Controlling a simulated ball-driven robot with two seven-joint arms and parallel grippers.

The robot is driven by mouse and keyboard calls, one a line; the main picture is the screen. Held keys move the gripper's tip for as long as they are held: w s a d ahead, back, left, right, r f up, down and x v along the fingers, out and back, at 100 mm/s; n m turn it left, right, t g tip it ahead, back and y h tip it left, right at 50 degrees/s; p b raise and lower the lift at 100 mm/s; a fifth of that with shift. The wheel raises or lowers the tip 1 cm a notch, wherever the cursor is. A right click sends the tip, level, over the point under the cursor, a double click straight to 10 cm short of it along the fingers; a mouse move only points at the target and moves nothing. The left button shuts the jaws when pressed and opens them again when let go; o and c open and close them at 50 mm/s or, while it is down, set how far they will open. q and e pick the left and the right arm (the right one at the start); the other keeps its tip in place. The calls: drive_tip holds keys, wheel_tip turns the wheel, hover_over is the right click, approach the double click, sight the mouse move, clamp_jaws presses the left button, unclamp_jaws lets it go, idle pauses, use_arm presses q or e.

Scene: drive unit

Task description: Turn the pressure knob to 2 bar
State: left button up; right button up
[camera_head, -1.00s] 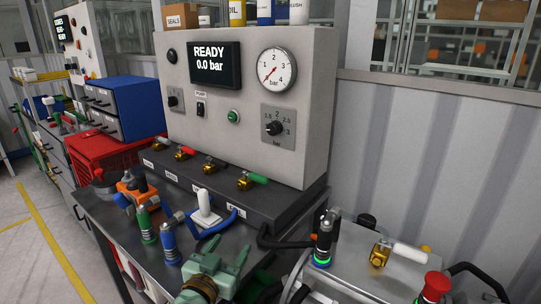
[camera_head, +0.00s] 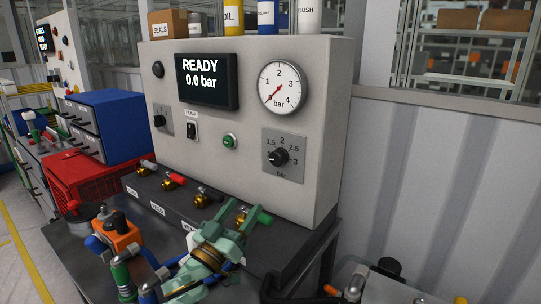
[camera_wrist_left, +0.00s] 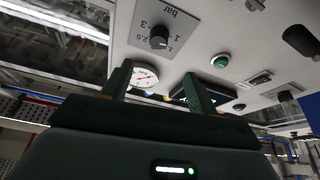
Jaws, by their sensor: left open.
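The pressure knob (camera_head: 279,157) is a black round knob on a grey plate marked 1.5, 2, 2.5, 3 and bar, on the front of the light grey panel. Its pointer is too small to read surely. My left gripper (camera_head: 241,212), pale green, is open and empty, below and left of the knob and apart from it. In the left wrist view the knob (camera_wrist_left: 158,38) appears beyond the gap between the open fingers (camera_wrist_left: 156,76). The display (camera_head: 206,81) reads READY 0.0 bar. The round gauge (camera_head: 282,88) has its needle at the low end. My right gripper does not show.
Brass valves with coloured handles (camera_head: 170,182) line the dark ledge below the panel, close to my left gripper. A green push button (camera_head: 229,141) and a pump switch (camera_head: 191,131) sit left of the knob. A red crate (camera_head: 88,178) and blue drawers (camera_head: 103,125) stand left.

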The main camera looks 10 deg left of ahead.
use_arm(q)
drive_tip(key=b, duration=0.1)
approach(275, 162)
drive_tip(key=b+x, duration=0.2)
drive_tip(key=x, duration=0.7)
drive_tip(key=shift+w+b, duration=0.15)
drive_tip(key=shift+b, duration=0.15)
drive_tip(key=shift+w+d, duration=0.1)
drive_tip(key=shift+w, duration=0.1)
drive_tip(key=shift+r, duration=0.25)
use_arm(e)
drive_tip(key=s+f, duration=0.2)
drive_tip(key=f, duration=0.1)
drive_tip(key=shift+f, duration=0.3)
use_arm(q)
drive_tip(key=c, duration=1)
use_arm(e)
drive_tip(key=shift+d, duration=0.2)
